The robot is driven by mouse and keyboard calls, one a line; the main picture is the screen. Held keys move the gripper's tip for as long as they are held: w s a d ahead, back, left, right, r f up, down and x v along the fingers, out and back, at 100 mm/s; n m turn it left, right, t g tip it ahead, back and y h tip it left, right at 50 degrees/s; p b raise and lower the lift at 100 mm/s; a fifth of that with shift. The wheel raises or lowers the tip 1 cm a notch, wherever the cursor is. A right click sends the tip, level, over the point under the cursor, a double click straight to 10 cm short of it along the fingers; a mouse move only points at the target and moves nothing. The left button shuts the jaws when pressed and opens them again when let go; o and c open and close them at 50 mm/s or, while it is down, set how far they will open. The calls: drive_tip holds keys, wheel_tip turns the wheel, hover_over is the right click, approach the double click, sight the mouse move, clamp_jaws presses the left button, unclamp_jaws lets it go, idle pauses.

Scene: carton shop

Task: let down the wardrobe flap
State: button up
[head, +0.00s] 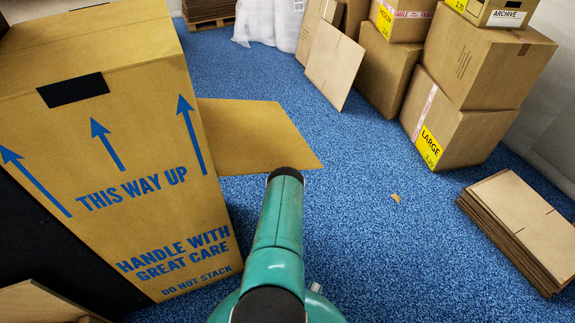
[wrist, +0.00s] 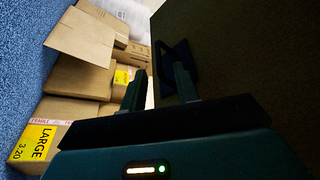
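The wardrobe carton (head: 150,190) stands at the left of the head view, tall and brown with blue arrows and "THIS WAY UP". A black rectangle (head: 73,89) sits near the top of its printed face. In the wrist view a dark, shaded panel (wrist: 245,45) fills the right side, with a dark loop-like handle (wrist: 178,60) on it. I cannot tell for sure that this is the flap. My gripper (wrist: 160,72) has its two fingers apart, close beside the handle. Nothing shows clearly between them; contact with the handle is too dark to judge. The gripper is out of the head view.
A flat brown sheet (head: 250,138) lies on the blue floor behind the carton; whether it joins it is hidden. Stacked cartons (head: 455,115) stand at the back right. Flattened cardboard (head: 520,225) lies at the right edge. The blue floor between is mostly clear.

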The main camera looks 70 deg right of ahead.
drive_tip(key=v, duration=0.6)
drive_tip(key=shift+a, duration=0.35)
drive_tip(key=shift+s, duration=0.1)
drive_tip(key=shift+c, duration=0.4)
